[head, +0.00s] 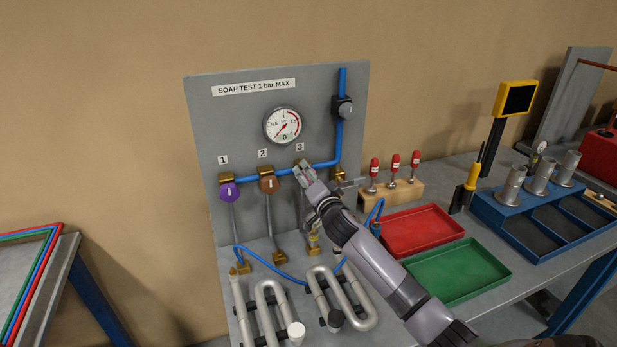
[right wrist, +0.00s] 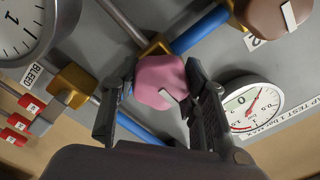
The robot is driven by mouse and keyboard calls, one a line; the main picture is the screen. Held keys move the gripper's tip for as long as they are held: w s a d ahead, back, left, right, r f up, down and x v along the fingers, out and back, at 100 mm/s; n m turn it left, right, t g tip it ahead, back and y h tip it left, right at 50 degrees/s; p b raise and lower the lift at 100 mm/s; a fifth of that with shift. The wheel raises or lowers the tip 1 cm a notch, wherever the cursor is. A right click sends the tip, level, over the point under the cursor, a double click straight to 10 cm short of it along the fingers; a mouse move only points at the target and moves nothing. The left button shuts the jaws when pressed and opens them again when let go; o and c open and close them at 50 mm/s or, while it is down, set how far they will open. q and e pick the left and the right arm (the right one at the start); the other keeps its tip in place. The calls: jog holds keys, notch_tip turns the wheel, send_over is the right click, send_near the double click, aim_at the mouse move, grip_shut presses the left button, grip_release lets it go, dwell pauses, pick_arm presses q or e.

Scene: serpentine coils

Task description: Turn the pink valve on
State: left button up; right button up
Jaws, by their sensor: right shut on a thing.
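In the head view my right gripper (head: 304,172) reaches the grey panel just below the label 3 and hides most or all of the pink knob. The knob sits at the blue pipe (head: 314,165). My left gripper is not in view.
A brown knob (head: 269,184) and a purple knob (head: 230,193) sit left of my right gripper. A round gauge (head: 283,125) is above. A wooden block (head: 393,195) with red-topped pieces, a red tray (head: 425,229) and a green tray (head: 455,270) lie to the right.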

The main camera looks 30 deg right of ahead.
jog(key=shift+c, duration=1.2)
